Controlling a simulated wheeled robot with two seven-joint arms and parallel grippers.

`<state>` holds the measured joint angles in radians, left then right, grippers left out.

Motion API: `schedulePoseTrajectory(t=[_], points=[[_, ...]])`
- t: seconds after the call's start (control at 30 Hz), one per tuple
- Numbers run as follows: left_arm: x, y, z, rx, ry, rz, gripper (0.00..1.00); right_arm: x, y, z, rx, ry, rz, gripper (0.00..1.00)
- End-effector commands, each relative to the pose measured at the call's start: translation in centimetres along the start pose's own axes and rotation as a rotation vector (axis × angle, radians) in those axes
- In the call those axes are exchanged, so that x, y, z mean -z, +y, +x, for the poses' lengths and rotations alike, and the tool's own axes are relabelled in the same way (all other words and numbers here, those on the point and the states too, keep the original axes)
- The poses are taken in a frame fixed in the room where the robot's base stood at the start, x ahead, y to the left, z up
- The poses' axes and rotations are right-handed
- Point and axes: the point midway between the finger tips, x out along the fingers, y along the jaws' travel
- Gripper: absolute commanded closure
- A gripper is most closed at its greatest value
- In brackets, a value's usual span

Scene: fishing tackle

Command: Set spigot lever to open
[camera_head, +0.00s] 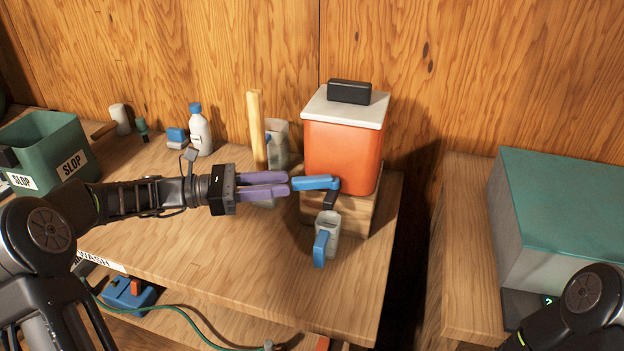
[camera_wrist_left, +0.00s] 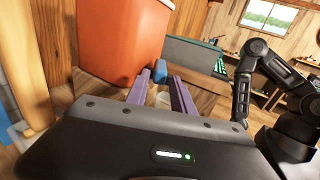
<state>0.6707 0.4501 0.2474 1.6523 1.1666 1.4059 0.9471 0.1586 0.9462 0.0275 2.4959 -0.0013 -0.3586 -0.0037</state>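An orange drink cooler (camera_head: 341,155) with a white lid stands on a wooden block (camera_head: 352,212). Its spigot has a dark spout (camera_head: 331,198) and a blue lever (camera_head: 314,182) pointing left, roughly level. My left gripper (camera_head: 288,184) has purple fingers held apart, with their tips just left of the lever's free end. In the left wrist view the fingers (camera_wrist_left: 161,88) are spread beside the cooler (camera_wrist_left: 122,40), and a blue piece, probably the lever (camera_wrist_left: 160,72), shows between and beyond them. Whether they touch it is unclear. My right gripper does not show in the head view.
A grey mug (camera_head: 329,226) with a blue handle stands below the spout. Behind my left gripper are an upright wooden bar (camera_head: 256,130) and a grey container (camera_head: 277,145). A white bottle (camera_head: 200,135) and green SLOP bin (camera_head: 48,148) stand left.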

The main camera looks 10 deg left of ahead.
Motion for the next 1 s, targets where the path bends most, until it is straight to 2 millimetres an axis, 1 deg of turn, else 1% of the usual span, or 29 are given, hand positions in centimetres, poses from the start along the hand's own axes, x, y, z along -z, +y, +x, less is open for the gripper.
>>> schedulePoseTrajectory(t=[0.17,0.4,0.5,0.63,0.87,0.9,1.0], points=[[0.0,-0.1,1.8,0.003,0.000,0.000,0.71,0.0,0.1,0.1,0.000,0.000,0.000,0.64],[0.0,-0.1,5.5,0.004,-0.001,0.000,0.71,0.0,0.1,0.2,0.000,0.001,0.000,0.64],[0.0,-0.1,6.7,0.003,-0.001,0.000,0.71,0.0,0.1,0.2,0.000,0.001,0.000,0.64],[0.0,0.0,7.5,0.000,0.000,-0.001,0.71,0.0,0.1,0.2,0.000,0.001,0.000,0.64],[0.0,0.0,7.6,0.000,0.000,0.000,0.71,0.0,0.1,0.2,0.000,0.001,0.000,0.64],[0.0,0.0,7.6,0.000,0.000,0.000,0.72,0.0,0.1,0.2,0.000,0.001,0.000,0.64],[0.0,0.0,7.6,0.000,0.000,0.000,0.80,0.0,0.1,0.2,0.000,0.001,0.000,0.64]])
